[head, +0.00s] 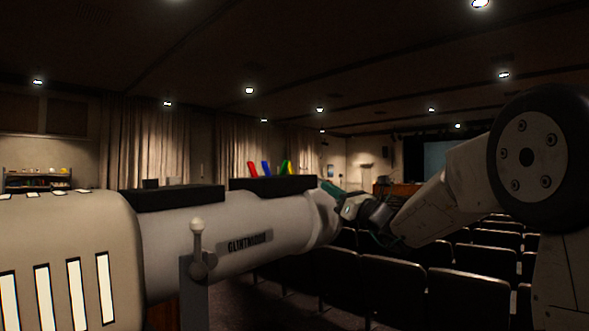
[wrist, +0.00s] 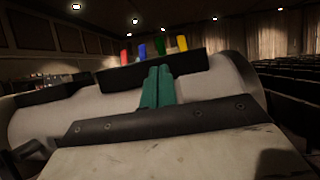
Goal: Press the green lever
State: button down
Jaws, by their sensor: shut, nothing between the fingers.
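The green lever (head: 285,168) stands up from a black box (head: 262,184) on top of a large pale cylinder, in a row with a red, a blue and a yellow lever. In the wrist view the green lever (wrist: 159,48) is just above and beyond my fingertips, with a small gap in the picture. My gripper (wrist: 159,70) has teal fingers, shut together and empty. In the head view my gripper (head: 327,188) is near the right end of the black box. I cannot tell the exact distance to the lever.
The red lever (wrist: 125,57), blue lever (wrist: 142,50) and yellow lever (wrist: 182,43) stand close beside the green one. The pale cylinder (head: 220,232) lies below. Rows of dark seats (head: 390,290) fill the right. A shelf (head: 38,180) stands far left.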

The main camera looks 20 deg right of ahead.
aim_at(288, 163)
jog(key=x, duration=1.4)
